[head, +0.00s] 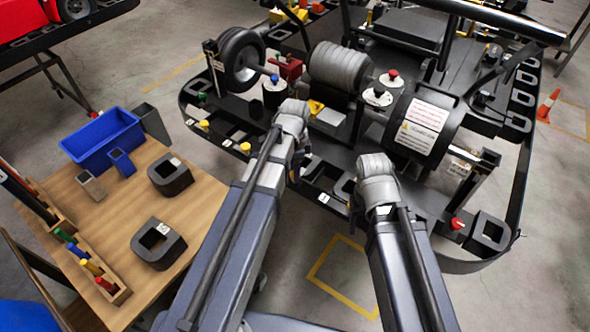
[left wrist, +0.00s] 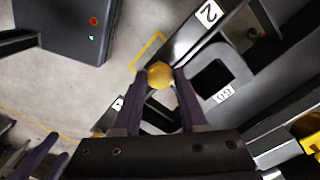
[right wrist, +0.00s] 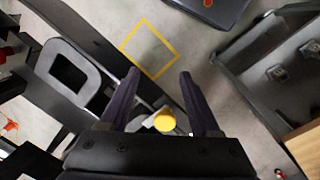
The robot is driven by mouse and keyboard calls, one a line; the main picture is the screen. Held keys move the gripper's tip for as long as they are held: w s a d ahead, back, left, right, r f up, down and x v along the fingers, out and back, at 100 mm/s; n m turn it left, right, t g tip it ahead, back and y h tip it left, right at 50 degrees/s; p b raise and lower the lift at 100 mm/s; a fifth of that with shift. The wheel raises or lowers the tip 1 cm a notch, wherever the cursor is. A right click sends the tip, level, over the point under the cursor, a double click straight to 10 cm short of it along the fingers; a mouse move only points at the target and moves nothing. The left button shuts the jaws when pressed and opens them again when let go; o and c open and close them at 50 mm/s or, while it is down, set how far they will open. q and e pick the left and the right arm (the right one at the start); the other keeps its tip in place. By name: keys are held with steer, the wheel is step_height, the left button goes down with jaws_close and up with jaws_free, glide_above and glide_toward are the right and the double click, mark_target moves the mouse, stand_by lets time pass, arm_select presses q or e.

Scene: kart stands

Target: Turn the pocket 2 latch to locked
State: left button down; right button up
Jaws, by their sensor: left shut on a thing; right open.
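In the left wrist view my left gripper (left wrist: 158,78) is shut on a round yellow latch knob (left wrist: 159,74). The knob is beside the black kart rail with a white plate marked 2 (left wrist: 208,13). A black block with a square opening (left wrist: 218,78) sits beside the rail. In the head view this gripper (head: 298,168) is partly hidden by its own wrist. My right gripper (right wrist: 158,85) is open. Another yellow knob (right wrist: 165,121) shows between its fingers, apart from them. In the head view the right wrist hides this gripper. I cannot tell the latch's exact angle.
A wooden table (head: 205,200) at left bears a blue bin (head: 102,138) and black blocks. The kart carries a wheel (head: 241,60) and a ribbed grey cylinder (head: 347,66). A red-knobbed latch (head: 457,223) is at right. A yellow floor square (head: 345,272) is clear.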

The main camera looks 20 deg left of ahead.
arm_select(q)
steer(key=shift+m, duration=0.3)
stand_by(0.4)
steer(key=shift+c, duration=2.2)
jaws_free()
steer(key=shift+r, duration=0.1)
step_height(320, 180, up, 8)
steer(key=p, duration=0.8)
steer(key=shift+f, duration=0.2)
